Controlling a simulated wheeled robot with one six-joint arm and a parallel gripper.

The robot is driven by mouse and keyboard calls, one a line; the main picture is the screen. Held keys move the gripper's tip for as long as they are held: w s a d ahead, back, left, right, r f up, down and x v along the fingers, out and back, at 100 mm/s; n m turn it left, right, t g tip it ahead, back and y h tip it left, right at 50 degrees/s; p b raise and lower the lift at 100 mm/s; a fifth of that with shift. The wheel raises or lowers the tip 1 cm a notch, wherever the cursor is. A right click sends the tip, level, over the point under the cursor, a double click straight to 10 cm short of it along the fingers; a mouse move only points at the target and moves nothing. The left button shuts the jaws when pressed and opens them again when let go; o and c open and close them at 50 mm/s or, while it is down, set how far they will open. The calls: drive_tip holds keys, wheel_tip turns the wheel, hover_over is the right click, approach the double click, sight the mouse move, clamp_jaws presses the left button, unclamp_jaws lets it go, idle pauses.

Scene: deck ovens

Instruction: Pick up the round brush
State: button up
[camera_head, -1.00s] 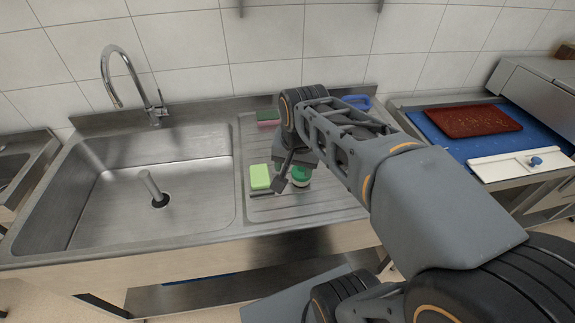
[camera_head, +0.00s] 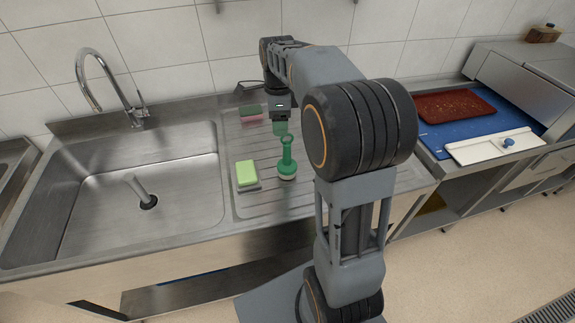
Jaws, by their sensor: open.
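The round brush (camera_head: 287,168) is green with a ringed handle and a pale round base. It stands upright on the ridged steel drainboard, right of the yellow-green sponge. My gripper (camera_head: 280,118) is behind the brush in the picture, just above its handle top, pointing down. It is open and does not hold the brush. A green patch shows just under the gripper; I cannot tell what it belongs to. My fingertips are too small to make out clearly.
A yellow-green sponge (camera_head: 246,173) lies left of the brush. A pink and green sponge (camera_head: 251,115) lies at the back. The sink (camera_head: 120,190) is at left. A blue mat (camera_head: 440,136) bears a red-brown board (camera_head: 455,105) and a white board (camera_head: 495,148).

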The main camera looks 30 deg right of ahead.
sight(281, 140)
drive_tip(key=shift+s+d+f+p, duration=0.1)
drive_tip(key=shift+f+p, duration=0.15)
drive_tip(key=shift+f, duration=1.7)
drive_tip(key=shift+s+d+f+p, duration=0.1)
drive_tip(key=shift+f+p, duration=0.1)
drive_tip(key=shift+f, duration=1.7)
drive_tip(key=c, duration=1)
drive_tip(key=shift+r, duration=0.1)
